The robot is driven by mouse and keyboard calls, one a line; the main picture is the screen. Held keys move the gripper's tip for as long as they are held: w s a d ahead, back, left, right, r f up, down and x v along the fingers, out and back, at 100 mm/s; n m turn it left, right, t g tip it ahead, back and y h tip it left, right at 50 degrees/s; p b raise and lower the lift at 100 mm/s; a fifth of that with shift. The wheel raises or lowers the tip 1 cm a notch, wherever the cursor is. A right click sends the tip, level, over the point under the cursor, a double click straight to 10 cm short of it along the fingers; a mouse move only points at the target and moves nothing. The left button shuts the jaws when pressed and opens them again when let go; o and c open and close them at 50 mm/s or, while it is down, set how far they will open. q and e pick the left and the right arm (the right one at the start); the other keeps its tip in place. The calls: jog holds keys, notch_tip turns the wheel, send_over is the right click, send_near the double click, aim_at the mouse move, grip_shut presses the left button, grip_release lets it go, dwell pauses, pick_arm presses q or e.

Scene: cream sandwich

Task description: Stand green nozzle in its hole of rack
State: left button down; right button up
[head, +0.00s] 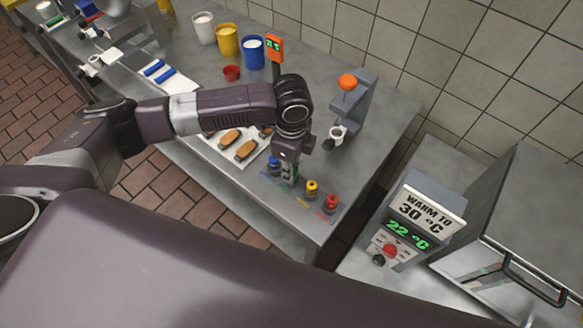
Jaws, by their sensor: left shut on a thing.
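My left gripper (288,166) points down over the nozzle rack (317,212) near the counter's front right corner. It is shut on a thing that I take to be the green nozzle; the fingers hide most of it. Only a little green shows at the fingertips, at the place between the blue nozzle (274,162) and the yellow nozzle (312,187). I cannot tell whether the green nozzle is in its hole or just above it. The red nozzle (332,202) stands at the right end of the rack. My right gripper is not in view.
A white tray with brown pastries (231,137) lies left of the rack. Behind stands a grey device with an orange knob (348,82). White, yellow and blue containers (251,49) stand at the back. A warming unit (415,225) is at right.

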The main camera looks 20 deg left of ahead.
pick_arm(q)
jog(key=c, duration=2)
grip_release()
jog(key=shift+c, duration=0.2)
jog(key=shift+o, duration=1.2)
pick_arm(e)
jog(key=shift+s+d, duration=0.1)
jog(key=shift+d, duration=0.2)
pick_arm(q)
notch_tip(320, 180, up, 12)
jog(key=b, duration=0.3)
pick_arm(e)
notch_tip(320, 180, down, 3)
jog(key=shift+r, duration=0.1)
pick_arm(q)
jog(key=shift+r, duration=0.1)
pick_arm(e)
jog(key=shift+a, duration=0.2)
